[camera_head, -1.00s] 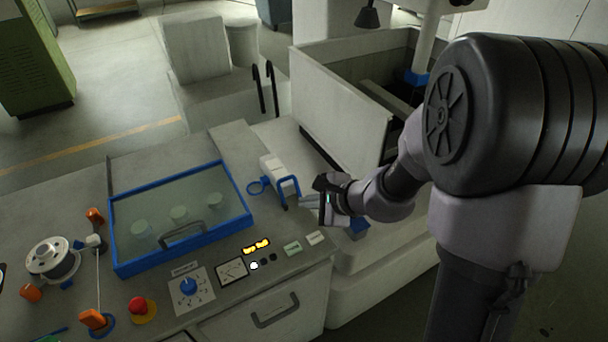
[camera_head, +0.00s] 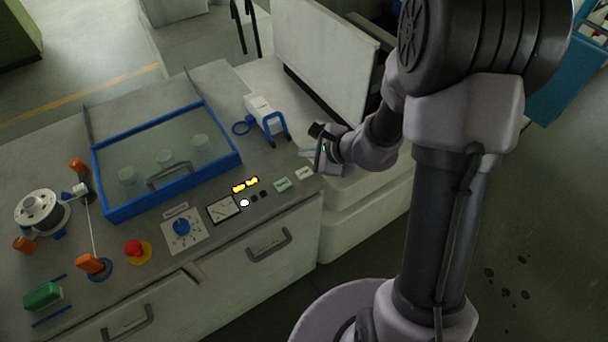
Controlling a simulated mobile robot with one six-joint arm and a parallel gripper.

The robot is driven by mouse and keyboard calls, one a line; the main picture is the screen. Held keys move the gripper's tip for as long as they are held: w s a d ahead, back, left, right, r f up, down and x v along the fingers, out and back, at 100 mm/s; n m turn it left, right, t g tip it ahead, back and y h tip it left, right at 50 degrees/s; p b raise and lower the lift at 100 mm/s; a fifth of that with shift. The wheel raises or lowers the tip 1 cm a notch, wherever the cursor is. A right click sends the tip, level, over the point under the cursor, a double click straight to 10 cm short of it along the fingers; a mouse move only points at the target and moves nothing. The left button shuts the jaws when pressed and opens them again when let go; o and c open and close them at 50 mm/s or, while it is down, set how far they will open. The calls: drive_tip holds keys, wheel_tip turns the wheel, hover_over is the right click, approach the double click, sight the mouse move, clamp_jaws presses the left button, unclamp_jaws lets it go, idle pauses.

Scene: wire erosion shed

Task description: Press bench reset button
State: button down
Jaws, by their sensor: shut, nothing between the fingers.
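The bench panel carries several controls. A red mushroom button (camera_head: 135,248) sits on a yellow base near the front. To its right are a blue rotary knob (camera_head: 181,227), a meter (camera_head: 222,208), a lit white round button (camera_head: 244,203) and small dark round ones (camera_head: 258,195). A small pale green plate (camera_head: 283,184) and a whitish plate (camera_head: 304,173) lie farther right. No label is readable, so I cannot tell which is the reset. My gripper (camera_head: 308,154) is shut and empty, above the bench's right end, just beyond the whitish plate. Its fingertips are small and partly unclear.
A blue-framed clear cover (camera_head: 165,165) with a handle takes up the bench's middle. A white device with a blue bracket (camera_head: 265,115) stands behind the panel, left of my gripper. A spool (camera_head: 42,215), orange knobs (camera_head: 90,263) and a green block (camera_head: 42,296) are at the left.

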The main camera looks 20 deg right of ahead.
drive_tip(key=b, duration=0.3)
hover_over(307, 175)
wheel_tip(307, 175, down, 5)
drive_tip(key=shift+w+r, duration=0.15)
drive_tip(key=shift+r, duration=0.05)
drive_tip(key=shift+f+b, duration=0.4)
drive_tip(key=shift+b, duration=0.15)
idle(1.1)
drive_tip(key=shift+f+b, duration=0.4)
drive_tip(key=shift+b, duration=0.3)
drive_tip(key=shift+f+b, duration=0.35)
drive_tip(key=shift+b, duration=0.1)
idle(0.3)
drive_tip(key=shift+r, duration=0.1)
drive_tip(key=shift+r+p, duration=0.45)
drive_tip(key=shift+r, duration=0.3)
drive_tip(key=shift+r, duration=0.1)
